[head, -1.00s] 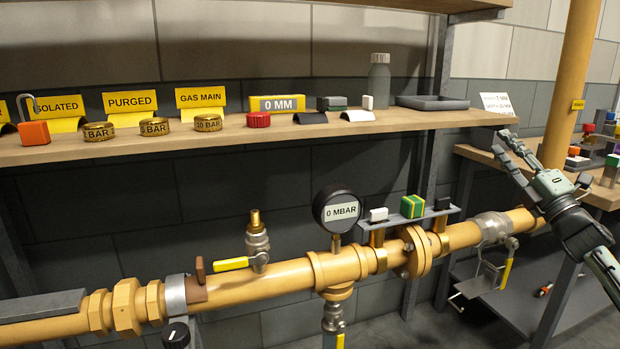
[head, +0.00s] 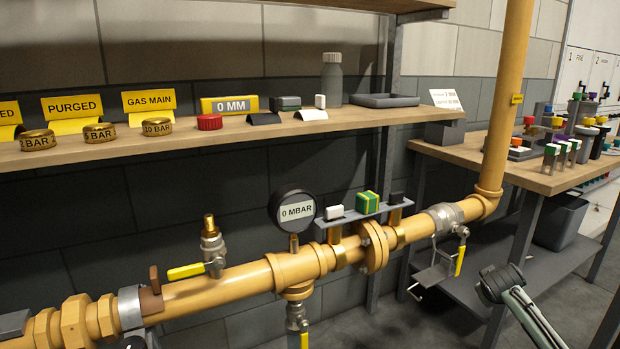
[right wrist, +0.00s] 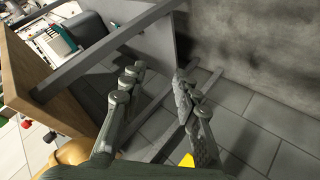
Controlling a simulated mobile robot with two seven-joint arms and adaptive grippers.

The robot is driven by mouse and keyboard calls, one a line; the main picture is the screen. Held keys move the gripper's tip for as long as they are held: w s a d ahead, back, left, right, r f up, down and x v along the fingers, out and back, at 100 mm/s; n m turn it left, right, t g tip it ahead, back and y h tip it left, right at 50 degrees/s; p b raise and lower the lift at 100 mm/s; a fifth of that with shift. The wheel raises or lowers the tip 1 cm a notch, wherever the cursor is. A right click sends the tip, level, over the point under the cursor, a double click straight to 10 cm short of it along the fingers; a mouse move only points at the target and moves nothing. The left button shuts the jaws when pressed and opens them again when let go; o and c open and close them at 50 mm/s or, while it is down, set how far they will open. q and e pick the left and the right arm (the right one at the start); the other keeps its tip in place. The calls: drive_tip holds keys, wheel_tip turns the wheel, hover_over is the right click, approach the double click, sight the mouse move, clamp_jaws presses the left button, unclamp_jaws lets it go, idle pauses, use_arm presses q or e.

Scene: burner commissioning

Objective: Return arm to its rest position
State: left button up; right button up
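Grey floor tiles and a table frame show beyond the fingers. My left gripper is not in view.
The yellow gas pipe (head: 215,292) runs across the front, with a gauge (head: 292,211) and a yellow-handled valve (head: 461,260). A shelf (head: 260,131) holds signs and caps. The side table (head: 540,180) stands right, with a dark bin (head: 562,222) below.

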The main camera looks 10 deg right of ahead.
drive_tip(key=s+a+f+y, duration=0.2)
drive_tip(key=s+a+f, duration=0.45)
drive_tip(key=f, duration=0.25)
drive_tip(key=s+a+f+g+y, duration=0.1)
drive_tip(key=s+a+f, duration=0.4)
drive_tip(key=s, duration=0.4)
drive_tip(key=s+a+f+g+y, duration=0.1)
drive_tip(key=s+a+f, duration=0.4)
drive_tip(key=s+a, duration=0.3)
drive_tip(key=s+a+f+g+y, duration=0.1)
drive_tip(key=s+a+f+g, duration=0.1)
drive_tip(key=s+a+f, duration=0.3)
drive_tip(key=s+a, duration=0.2)
drive_tip(key=s, duration=0.2)
drive_tip(key=shift+s+a+f+n+y, duration=0.2)
drive_tip(key=shift+s+n+y, duration=0.1)
drive_tip(key=shift+s+n, duration=0.1)
